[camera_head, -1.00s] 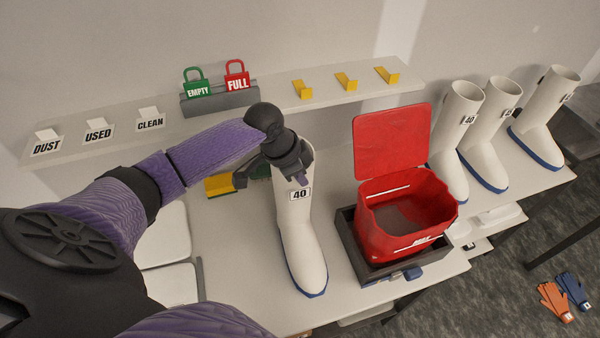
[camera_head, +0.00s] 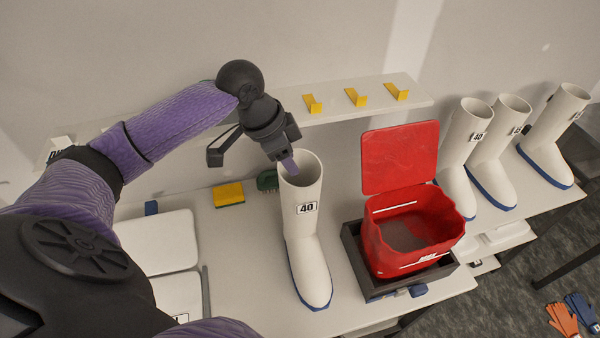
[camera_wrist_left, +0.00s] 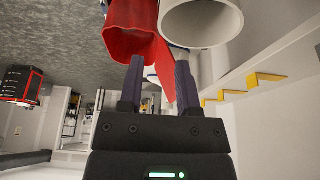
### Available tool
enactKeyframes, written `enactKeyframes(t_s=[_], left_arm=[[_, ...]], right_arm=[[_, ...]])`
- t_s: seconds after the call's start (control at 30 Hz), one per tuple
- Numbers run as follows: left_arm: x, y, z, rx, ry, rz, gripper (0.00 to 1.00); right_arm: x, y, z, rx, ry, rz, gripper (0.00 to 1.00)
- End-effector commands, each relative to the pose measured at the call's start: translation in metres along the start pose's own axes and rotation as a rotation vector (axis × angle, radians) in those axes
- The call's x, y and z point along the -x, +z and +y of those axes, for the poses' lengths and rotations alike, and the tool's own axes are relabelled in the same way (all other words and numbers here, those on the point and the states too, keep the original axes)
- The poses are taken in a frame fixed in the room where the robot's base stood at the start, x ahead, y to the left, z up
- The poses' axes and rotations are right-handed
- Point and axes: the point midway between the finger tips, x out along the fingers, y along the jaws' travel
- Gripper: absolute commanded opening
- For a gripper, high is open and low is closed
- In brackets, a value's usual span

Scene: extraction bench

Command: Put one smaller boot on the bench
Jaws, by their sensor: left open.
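A white boot marked 40 (camera_head: 304,235) with a blue sole stands upright on the bench (camera_head: 240,262), left of the red bin. My left gripper (camera_head: 290,165) is open and empty, just above and at the boot's open top. In the left wrist view the two fingers of my left gripper (camera_wrist_left: 158,85) are apart, with the boot's round opening (camera_wrist_left: 203,20) beyond them. Several more white boots stand upright at the right, one marked 40 (camera_head: 465,135); another boot (camera_head: 498,145) has a partly hidden label. My right gripper is not in view.
A red bin (camera_head: 415,240) with its lid up sits in a dark tray (camera_head: 350,240) close right of the boot. A shelf with yellow hooks (camera_head: 357,97) runs behind. Gloves (camera_head: 562,320) lie lower right.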

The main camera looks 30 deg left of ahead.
Motion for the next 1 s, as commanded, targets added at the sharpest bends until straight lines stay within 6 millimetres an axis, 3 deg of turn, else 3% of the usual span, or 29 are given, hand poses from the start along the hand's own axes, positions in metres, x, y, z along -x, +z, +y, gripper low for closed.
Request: enactKeyframes(t_s=[0.17,0.27,0.43,0.5,0.63,0.67,0.7,0.77,0.8,0.9,1.0], left_arm=[[0.011,0.000,0.000,-0.001,0.000,0.000,0.43],[0.001,-0.004,0.004,0.002,-0.004,0.028,0.43],[-0.078,-0.049,0.040,0.087,-0.090,0.362,0.43],[-0.117,-0.046,0.049,0.194,-0.157,0.470,0.43],[-0.195,0.027,0.048,0.360,-0.239,0.346,0.43],[-0.212,0.048,0.053,0.390,-0.247,0.301,0.43],[-0.236,0.083,0.066,0.427,-0.255,0.229,0.43],[-0.271,0.141,0.099,0.471,-0.255,0.106,0.43],[-0.288,0.179,0.127,0.487,-0.245,0.026,0.43],[-0.308,0.258,0.201,0.495,-0.197,-0.144,0.43],[-0.310,0.297,0.249,0.485,-0.152,-0.232,0.43]], right_arm=[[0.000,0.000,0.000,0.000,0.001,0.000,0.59],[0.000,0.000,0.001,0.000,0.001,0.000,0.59],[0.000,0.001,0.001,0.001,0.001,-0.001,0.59],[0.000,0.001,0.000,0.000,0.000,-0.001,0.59],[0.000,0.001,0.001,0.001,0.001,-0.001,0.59],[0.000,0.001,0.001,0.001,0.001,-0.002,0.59],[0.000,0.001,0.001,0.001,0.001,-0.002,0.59],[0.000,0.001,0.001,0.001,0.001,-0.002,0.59],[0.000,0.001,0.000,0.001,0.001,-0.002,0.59],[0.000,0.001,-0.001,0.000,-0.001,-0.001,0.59],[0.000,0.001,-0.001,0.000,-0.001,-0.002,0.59]])
